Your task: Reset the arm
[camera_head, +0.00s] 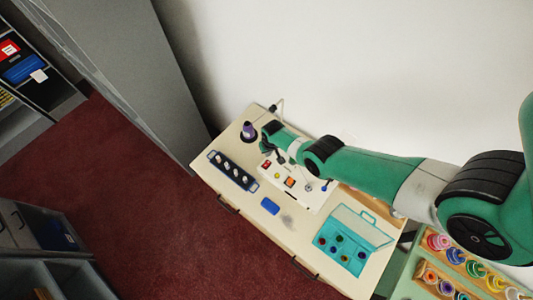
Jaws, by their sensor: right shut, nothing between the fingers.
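My right arm, green with black and grey joints, reaches in from the right over the counter (237,183). My right gripper (279,158) is at its end, small and dark. It is shut and empty, near the back edge of a white panel box (307,196) with red and orange parts on it. I cannot tell whether it touches the box. The arm hides part of the counter's back side. My left gripper is not in view.
A purple-topped item on a dark base (248,131), a dark rack (232,171) with several pale pieces, a blue block (270,206) and an open teal case (374,228) stand on the counter. Wooden racks (452,264) of colourful rings are at lower right. Grey cabinets stand left.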

